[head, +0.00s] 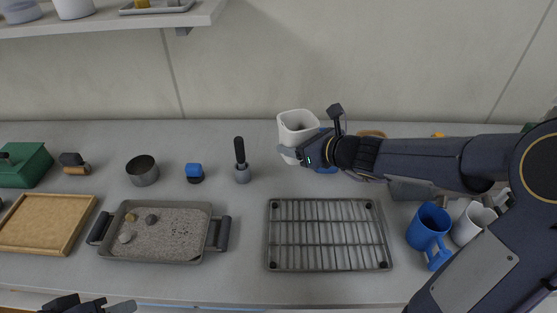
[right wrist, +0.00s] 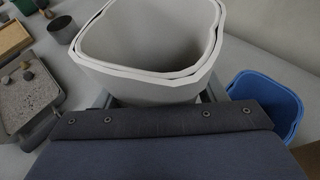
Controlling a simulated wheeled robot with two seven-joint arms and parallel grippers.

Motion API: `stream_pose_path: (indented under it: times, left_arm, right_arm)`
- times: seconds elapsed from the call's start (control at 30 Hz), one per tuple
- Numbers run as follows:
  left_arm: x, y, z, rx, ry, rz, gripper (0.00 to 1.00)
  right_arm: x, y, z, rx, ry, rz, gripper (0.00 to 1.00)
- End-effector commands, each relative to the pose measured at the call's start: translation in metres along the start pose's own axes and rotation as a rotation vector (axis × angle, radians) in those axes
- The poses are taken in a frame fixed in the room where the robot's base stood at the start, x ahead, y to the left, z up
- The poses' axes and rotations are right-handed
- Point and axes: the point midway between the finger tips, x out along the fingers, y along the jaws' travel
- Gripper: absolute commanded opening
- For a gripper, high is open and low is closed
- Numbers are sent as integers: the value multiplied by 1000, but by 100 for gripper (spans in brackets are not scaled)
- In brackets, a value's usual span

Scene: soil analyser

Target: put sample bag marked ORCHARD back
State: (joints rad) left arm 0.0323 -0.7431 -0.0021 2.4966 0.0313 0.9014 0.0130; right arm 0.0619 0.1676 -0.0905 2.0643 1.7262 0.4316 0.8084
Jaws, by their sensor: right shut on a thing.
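A white open-topped container (head: 297,128), with a doubled rim and soft uneven sides, is at the back of the counter near the wall. It fills the top of the right wrist view (right wrist: 150,45) and looks empty inside. No ORCHARD marking is legible on it, so I cannot tell whether it is the sample bag. My right gripper (head: 290,153) is shut on this white container, with fingers at either side of its lower part. I cannot tell whether it touches the counter. My left gripper (head: 92,305) is at the bottom left edge, partly cut off, its jaws unclear.
A blue container (right wrist: 268,103) stands right beside the white one. A wire rack (head: 328,235) lies in front, empty. A grey tray with stones (head: 165,247), a wooden board (head: 45,223) and a dark-handled tool (head: 241,160) are left. A blue mug (head: 428,229) is right.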

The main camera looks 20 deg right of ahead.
Motion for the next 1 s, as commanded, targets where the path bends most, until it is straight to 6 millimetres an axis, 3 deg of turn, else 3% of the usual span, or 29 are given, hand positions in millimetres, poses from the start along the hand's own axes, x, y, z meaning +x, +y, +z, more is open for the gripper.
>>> stream_pose_path:
  times: [0.1,0.33,0.53,0.77,1.0]
  left_arm:
    - [8,-4,4,0,0,0,36]
    - [18,-8,9,0,0,0,36]
    - [20,-9,10,0,0,0,36]
    - [27,-12,14,0,0,0,36]
    - [27,-12,13,0,0,0,36]
  right_arm:
    - [35,-2,-8,1,3,5,37]
    - [77,-6,-30,-1,2,3,37]
    - [91,-8,-36,1,0,1,37]
    - [104,-8,-63,1,1,1,37]
    - [104,-9,-64,-1,-1,0,37]
